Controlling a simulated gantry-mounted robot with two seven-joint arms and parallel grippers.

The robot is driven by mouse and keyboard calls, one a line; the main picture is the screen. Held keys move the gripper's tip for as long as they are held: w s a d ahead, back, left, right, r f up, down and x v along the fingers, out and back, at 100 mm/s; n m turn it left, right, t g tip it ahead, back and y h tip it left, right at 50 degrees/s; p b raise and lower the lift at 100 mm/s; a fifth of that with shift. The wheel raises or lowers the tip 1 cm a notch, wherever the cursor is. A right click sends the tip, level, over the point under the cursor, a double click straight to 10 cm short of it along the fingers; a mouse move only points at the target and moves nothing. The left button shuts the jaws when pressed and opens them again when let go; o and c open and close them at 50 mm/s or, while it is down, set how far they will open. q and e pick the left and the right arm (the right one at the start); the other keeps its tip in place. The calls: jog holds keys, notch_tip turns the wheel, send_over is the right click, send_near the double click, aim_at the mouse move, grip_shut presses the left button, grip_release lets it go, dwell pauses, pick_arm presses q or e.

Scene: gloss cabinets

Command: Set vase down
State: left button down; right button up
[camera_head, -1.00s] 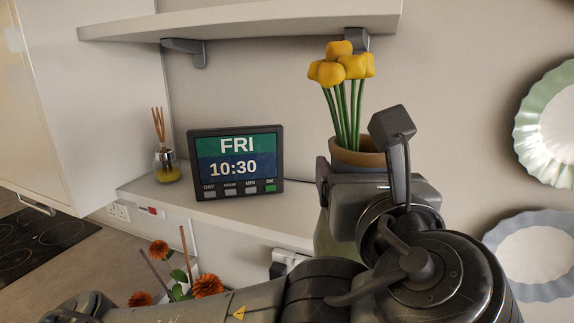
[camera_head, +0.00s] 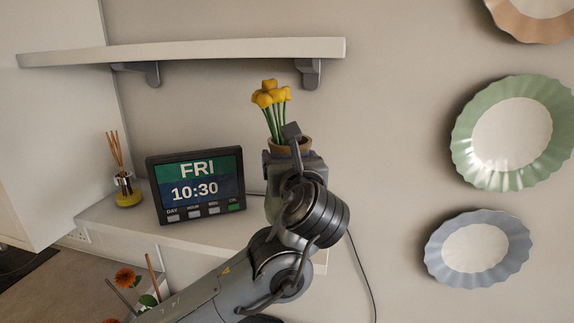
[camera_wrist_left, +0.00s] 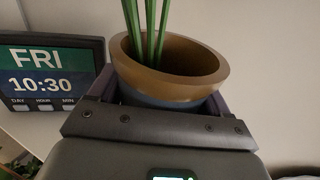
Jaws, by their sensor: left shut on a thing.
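The vase (camera_head: 292,146) has a brown rim and holds yellow flowers (camera_head: 270,97) on green stems. My left gripper (camera_head: 293,160) is shut on the vase, its arm coming in from the lower left. In the left wrist view the vase (camera_wrist_left: 172,68) fills the space between my gripper's (camera_wrist_left: 160,105) fingers, its wide brown rim above them, slightly tilted in the picture. The vase's lower body and base are hidden by my gripper and arm. I cannot tell whether the base touches the lower shelf (camera_head: 215,238). My right gripper is not in view.
A digital clock (camera_head: 196,187) reading FRI 10:30 stands on the lower shelf left of the vase. A reed diffuser (camera_head: 127,190) stands farther left. An upper shelf (camera_head: 200,50) runs above. Plates (camera_head: 478,248) hang on the wall at right. Orange flowers (camera_head: 125,277) show below.

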pick_arm(q)
jog(key=shift+w+a+f+p, duration=0.1)
jog(key=shift+w+p, duration=0.45)
jog(key=shift+w, duration=0.1)
notch_tip(320, 180, down, 3)
jog(key=shift+r+p, duration=0.2)
jog(key=shift+p, duration=0.3)
jog(key=shift+f, duration=0.2)
jog(key=shift+f, duration=0.2)
grip_release()
